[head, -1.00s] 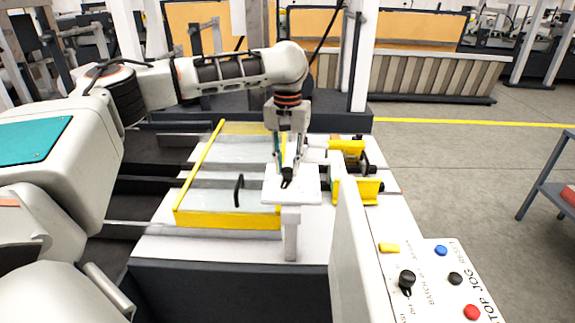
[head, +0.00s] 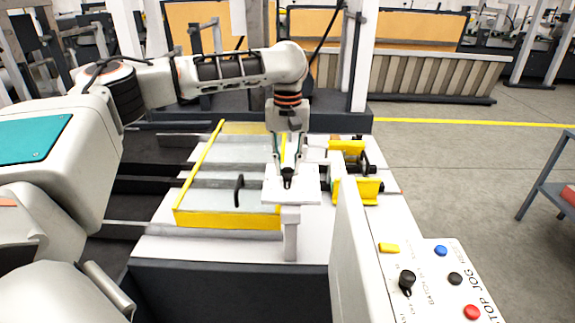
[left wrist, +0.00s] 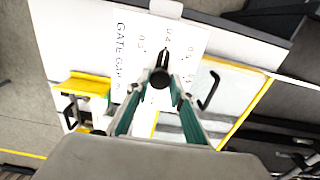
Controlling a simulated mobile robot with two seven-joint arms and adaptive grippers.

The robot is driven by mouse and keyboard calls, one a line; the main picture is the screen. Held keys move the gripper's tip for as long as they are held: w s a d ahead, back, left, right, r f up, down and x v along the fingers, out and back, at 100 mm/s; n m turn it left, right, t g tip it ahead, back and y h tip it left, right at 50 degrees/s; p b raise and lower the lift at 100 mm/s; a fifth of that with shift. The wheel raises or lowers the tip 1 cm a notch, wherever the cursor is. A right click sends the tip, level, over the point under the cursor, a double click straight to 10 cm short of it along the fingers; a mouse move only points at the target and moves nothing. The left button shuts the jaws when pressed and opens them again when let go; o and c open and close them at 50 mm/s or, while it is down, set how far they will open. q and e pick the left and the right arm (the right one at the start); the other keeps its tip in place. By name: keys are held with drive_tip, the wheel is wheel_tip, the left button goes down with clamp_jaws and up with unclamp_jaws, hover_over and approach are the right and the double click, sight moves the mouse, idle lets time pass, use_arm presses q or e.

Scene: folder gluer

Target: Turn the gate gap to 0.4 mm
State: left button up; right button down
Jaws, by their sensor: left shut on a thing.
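The black gate gap knob (head: 288,181) stands on a white dial plate (head: 271,196) on the machine's bed. In the left wrist view the knob (left wrist: 160,77) has its pointer towards the top of the picture, near a mark that looks like 0.4; the small figures are blurred. The plate's printed GATE GAP lettering (left wrist: 121,52) is partly covered. My left gripper (head: 287,172) comes down from above, its fingers shut on the knob, one on each side. It also shows in the left wrist view (left wrist: 158,92). My right gripper is not in view.
A yellow-framed clear guard (head: 200,165) with a black handle (head: 239,190) lies left of the dial. Yellow brackets (head: 357,190) stand to its right. A control panel with a black selector (head: 407,281) and coloured buttons is at the front right.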

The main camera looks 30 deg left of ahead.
sight(288, 169)
use_arm(q)
drive_tip(key=o, duration=1.1)
wheel_tip(288, 169, up, 12)
